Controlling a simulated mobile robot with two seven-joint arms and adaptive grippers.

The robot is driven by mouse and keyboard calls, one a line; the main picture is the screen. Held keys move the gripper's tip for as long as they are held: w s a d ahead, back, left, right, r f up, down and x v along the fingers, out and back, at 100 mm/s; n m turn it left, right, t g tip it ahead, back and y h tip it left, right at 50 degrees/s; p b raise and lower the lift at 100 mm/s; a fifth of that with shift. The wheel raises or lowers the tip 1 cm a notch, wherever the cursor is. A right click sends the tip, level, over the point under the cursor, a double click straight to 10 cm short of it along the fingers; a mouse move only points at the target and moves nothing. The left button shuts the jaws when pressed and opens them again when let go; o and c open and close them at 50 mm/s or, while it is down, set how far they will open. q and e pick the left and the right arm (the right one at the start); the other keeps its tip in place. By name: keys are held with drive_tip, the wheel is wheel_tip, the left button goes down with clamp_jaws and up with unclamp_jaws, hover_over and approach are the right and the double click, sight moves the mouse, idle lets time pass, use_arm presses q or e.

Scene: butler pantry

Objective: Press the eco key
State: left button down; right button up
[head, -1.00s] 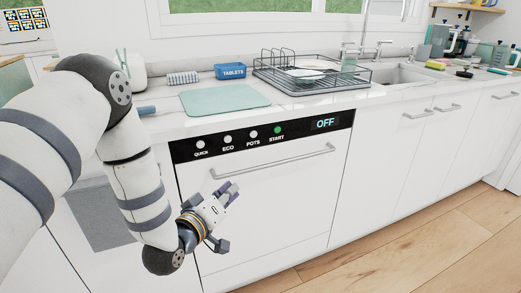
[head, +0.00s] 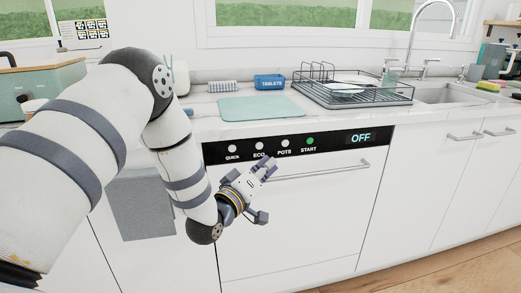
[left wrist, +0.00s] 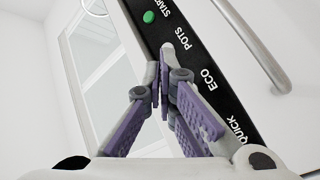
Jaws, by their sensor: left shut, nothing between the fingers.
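The dishwasher's black control strip (head: 335,142) carries the eco key (head: 259,146), a small pale round button above its ECO label. My left gripper (head: 270,164) is shut and empty, its tips just below the strip, between the ECO and POTS labels in the picture. In the left wrist view the shut fingers (left wrist: 163,75) overlap the strip, with the ECO label (left wrist: 208,80) to their right. The eco key itself is hidden behind the fingers there. I cannot tell whether the tips touch the front. The display (head: 361,138) reads OFF. My right gripper is not in view.
Beside the eco key are the quick key (head: 232,148), the pots key (head: 285,143) and the green start key (head: 310,140). A bar handle (head: 325,170) juts out below the strip. The countertop above holds a mint board (head: 260,107) and a dish rack (head: 355,100).

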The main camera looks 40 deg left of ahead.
sight(271, 146)
use_arm(q)
drive_tip(key=shift+w+a+b, duration=0.5)
drive_tip(key=shift+w+a, duration=1.15)
drive_tip(key=shift+a, duration=0.25)
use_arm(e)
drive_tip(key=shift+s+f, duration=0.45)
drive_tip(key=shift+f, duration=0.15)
use_arm(q)
drive_tip(key=shift+w+a, duration=0.3)
drive_tip(key=shift+w+a, duration=0.25)
drive_tip(key=shift+a, duration=0.1)
drive_tip(key=shift+d, duration=0.1)
drive_tip(key=shift+s+d+r+p, duration=0.1)
drive_tip(key=shift+s+d+p, duration=0.35)
drive_tip(key=shift+d, duration=0.05)
drive_tip(key=shift+s, duration=0.1)
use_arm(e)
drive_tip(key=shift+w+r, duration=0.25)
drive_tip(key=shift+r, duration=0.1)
